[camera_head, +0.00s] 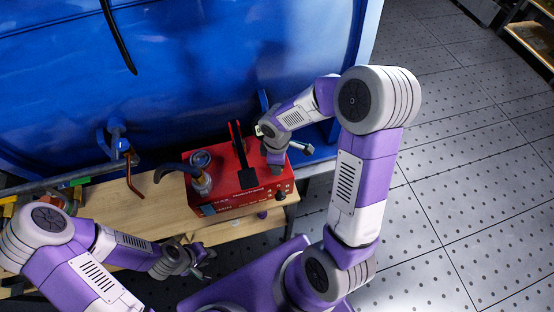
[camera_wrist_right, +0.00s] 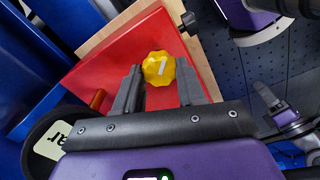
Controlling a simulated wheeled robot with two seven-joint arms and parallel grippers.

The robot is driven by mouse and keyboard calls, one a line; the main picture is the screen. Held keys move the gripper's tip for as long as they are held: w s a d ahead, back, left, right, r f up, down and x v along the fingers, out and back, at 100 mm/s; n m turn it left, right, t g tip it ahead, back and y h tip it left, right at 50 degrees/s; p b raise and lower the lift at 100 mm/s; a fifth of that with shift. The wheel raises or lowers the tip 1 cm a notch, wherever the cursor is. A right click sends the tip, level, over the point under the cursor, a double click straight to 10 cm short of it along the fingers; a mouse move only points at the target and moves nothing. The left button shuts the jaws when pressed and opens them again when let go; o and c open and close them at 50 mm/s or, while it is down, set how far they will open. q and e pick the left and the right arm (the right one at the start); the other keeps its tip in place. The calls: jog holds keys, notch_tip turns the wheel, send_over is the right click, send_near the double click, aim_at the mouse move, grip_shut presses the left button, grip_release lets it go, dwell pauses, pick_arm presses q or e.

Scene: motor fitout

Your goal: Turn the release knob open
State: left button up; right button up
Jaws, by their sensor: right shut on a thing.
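The release knob looks like the yellow faceted knob (camera_wrist_right: 158,68) with a white mark, on the red box (camera_wrist_right: 112,52) in the right wrist view. My right gripper (camera_wrist_right: 160,88) is shut on this knob, with one finger on each side. In the head view the red box (camera_head: 222,198) sits on the wooden bench, and my right gripper (camera_head: 276,166) is over its right end. The knob is hidden there behind the gripper. My left gripper (camera_head: 207,263) is open and empty, in front of the bench and left of the box's front.
The wooden bench (camera_head: 130,210) has bare room left of the box. A blue panel (camera_head: 200,70) rises behind. A small dark knob (camera_wrist_right: 189,20) is on the box's edge.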

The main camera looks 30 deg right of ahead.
jog(key=n+p, duration=0.1)
jog(key=n, duration=0.2)
jog(key=shift+r+n+p, duration=0.15)
jog(key=shift+n+p, duration=0.25)
jog(key=n+p, duration=0.2)
jog(key=n, duration=0.1)
jog(key=shift+n, duration=0.3)
jog(key=n+p, duration=0.2)
jog(key=n, duration=0.2)
jog(key=shift+p, duration=0.4)
jog(key=shift+n+p, duration=0.95)
jog(key=shift+n, duration=0.85)
jog(key=o, duration=1.1)
jog(key=shift+c, duration=0.2)
